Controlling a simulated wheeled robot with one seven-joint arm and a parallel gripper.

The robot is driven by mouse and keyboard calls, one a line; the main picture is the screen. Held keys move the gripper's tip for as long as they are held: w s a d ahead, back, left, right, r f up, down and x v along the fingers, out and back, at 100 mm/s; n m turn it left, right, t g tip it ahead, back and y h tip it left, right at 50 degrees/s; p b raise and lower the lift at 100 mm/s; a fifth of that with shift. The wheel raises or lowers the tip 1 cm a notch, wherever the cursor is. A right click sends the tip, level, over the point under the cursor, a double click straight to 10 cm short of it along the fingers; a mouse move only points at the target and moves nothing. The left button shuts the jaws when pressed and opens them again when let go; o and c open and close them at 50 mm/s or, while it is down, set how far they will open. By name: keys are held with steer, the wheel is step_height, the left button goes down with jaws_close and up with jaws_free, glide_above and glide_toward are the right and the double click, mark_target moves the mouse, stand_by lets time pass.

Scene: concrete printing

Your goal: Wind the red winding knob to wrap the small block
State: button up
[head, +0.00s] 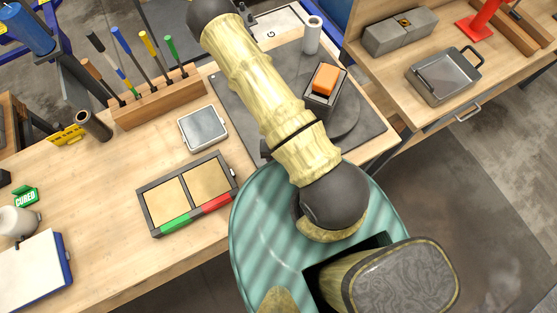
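A small orange block (325,77) sits on a dark, box-shaped holder (318,98), just right of my arm. Beneath it is a round grey plate (361,122) on a dark square mat (374,136). A pale upright roll (312,36) stands behind the block. I cannot make out a red winding knob; my arm covers part of the mat and plate. My arm runs up the picture to the top edge, and my gripper is not in view.
A wooden rack (158,103) of coloured-handled tools, a square grey-lidded box (203,128) and a two-panel tray (146,211) with green and red strips lie left of my arm. A side bench (396,89) at right holds a metal pan (444,78) and a red stand (479,20).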

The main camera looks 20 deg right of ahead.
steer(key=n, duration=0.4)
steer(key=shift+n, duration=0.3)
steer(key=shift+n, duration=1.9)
